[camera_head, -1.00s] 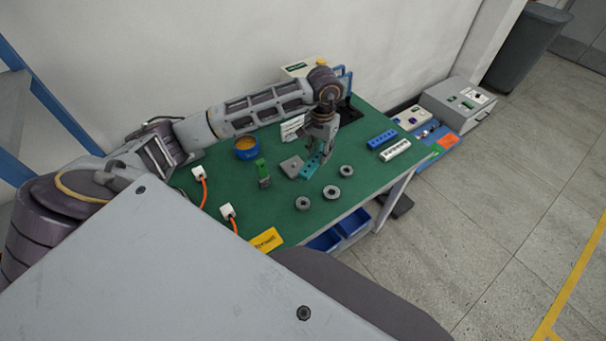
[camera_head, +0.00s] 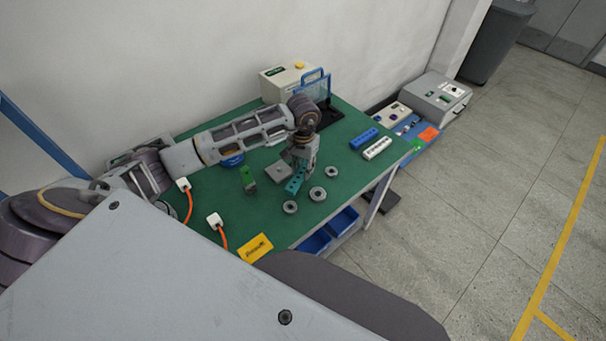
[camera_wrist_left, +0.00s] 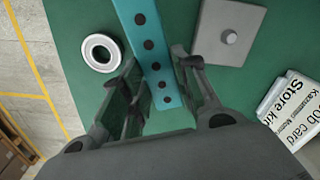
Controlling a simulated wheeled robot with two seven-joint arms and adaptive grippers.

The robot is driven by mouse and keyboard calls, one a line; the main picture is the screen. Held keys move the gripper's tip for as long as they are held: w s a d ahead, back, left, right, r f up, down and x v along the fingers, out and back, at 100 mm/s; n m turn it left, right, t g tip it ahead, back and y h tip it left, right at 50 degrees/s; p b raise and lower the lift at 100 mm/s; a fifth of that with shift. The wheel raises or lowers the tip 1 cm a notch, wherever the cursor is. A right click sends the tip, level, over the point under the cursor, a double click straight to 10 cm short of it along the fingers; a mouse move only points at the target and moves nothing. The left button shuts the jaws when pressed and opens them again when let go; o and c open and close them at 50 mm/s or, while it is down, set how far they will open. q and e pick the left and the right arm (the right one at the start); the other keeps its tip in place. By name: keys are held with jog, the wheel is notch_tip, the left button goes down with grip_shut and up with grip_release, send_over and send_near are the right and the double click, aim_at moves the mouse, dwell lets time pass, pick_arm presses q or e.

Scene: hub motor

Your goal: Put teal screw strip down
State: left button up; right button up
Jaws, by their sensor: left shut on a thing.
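The teal screw strip (camera_head: 295,183) is a flat bar with a row of dark holes. In the head view it is at the middle of the green table, beside a grey square plate (camera_head: 279,172). My left gripper (camera_head: 301,170) is over its upper end and hides part of it. In the left wrist view the strip (camera_wrist_left: 150,48) runs between the two fingers of the left gripper (camera_wrist_left: 160,88), which is shut on it. I cannot tell whether the strip touches the table. My right gripper is not in view.
Several grey rings (camera_head: 317,194) lie close to the strip. A green block (camera_head: 248,180) stands left, with a blue bowl (camera_head: 232,160) partly behind my arm. The table between the rings and yellow card (camera_head: 255,248) is clear.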

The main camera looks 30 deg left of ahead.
aim_at(303, 169)
pick_arm(q)
jog(key=shift+f, duration=1.85)
jog(key=shift+f, duration=0.15)
jog(key=o, duration=0.8)
jog(key=shift+r+b, duration=0.3)
jog(key=shift+r, duration=5.85)
